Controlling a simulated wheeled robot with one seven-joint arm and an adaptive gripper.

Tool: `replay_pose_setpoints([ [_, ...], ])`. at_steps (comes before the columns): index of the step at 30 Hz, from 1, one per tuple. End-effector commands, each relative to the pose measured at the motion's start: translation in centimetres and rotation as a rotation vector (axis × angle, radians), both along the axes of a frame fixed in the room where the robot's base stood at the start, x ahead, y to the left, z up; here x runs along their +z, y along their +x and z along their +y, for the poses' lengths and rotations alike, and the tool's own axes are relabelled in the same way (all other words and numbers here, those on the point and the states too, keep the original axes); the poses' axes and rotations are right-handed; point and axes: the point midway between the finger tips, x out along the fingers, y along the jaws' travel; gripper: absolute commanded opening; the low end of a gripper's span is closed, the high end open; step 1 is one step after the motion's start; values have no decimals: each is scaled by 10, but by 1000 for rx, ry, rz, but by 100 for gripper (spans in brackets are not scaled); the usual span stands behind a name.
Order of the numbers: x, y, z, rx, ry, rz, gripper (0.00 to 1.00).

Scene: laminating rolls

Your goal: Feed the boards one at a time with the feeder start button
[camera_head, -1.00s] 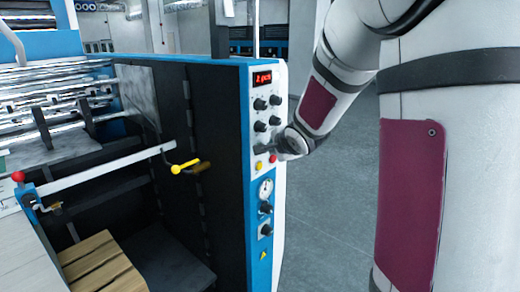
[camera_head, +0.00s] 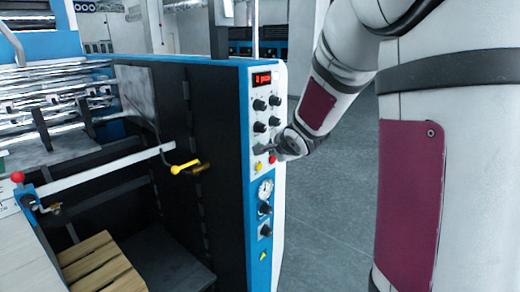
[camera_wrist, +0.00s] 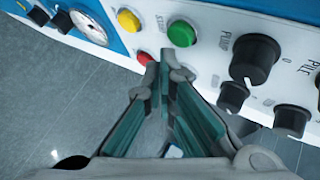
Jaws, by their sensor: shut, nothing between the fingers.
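The feeder's control panel (camera_head: 263,120) is a white face with a red lit display (camera_head: 262,79), whose small digits I cannot read surely. In the wrist view, a green button (camera_wrist: 182,33), a red button (camera_wrist: 145,57) and a yellow button (camera_wrist: 128,20) sit close together. My gripper (camera_wrist: 166,58) is shut and empty. Its fingertips are right by the green button, beside the red one; I cannot tell whether they touch. In the head view, my gripper (camera_head: 268,147) covers the green button, above the yellow (camera_head: 259,166) and red (camera_head: 272,160) buttons. No board is clearly identifiable.
Black knobs (camera_wrist: 255,58) line the panel beside my gripper. A gauge (camera_head: 265,189) and lower knobs sit beneath the buttons. A yellow-handled lever (camera_head: 187,167) and wooden slats (camera_head: 97,262) are to the left. Open grey floor (camera_head: 330,215) lies right of the machine.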

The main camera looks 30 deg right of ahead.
Motion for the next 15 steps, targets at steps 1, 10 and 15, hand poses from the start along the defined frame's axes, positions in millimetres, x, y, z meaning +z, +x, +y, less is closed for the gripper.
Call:
replay_pose_setpoints([
  [1,0,0,0,0,0,0,0],
  [10,0,1,1,0,0,0,0],
  [15,1,6,2,0,0,0,0],
])
